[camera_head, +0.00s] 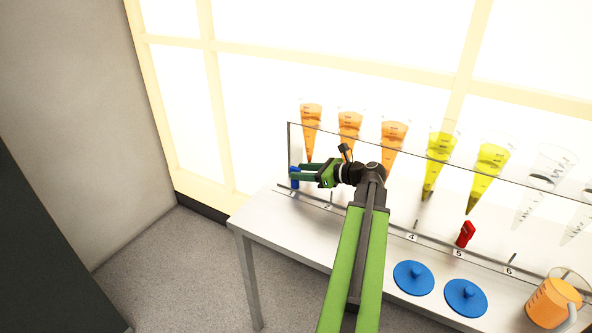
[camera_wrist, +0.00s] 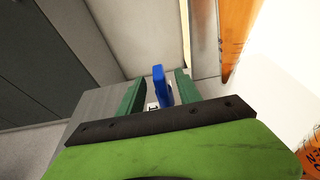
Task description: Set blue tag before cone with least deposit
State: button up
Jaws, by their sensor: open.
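The blue tag (camera_head: 295,183) stands at the left end of the shelf's front ledge. My gripper (camera_head: 293,173) is at the tag, pointing left, its fingers open. In the wrist view the blue tag (camera_wrist: 159,84) stands between the two green fingers (camera_wrist: 157,90), with a gap on each side. The rack holds several cones: orange ones (camera_head: 311,125) at the left, yellow ones (camera_head: 439,155) with darker tips in the middle, and clear ones (camera_head: 545,180) at the right. My arm hides the lower part of some orange cones, so their deposits cannot be compared.
A red tag (camera_head: 466,234) stands on the ledge near label 5 (camera_head: 458,254). Two blue lids (camera_head: 413,277) and a jug of orange juice (camera_head: 552,303) are on the table (camera_head: 270,232) in front. A clear panel edge runs along the cones. The table's front left is free.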

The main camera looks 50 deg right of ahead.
jog(key=p+v, duration=0.3)
jog(key=v, duration=1.1)
jog(key=shift+s+p, duration=0.25)
jog(key=shift+p, duration=0.1)
jog(key=shift+r, duration=0.15)
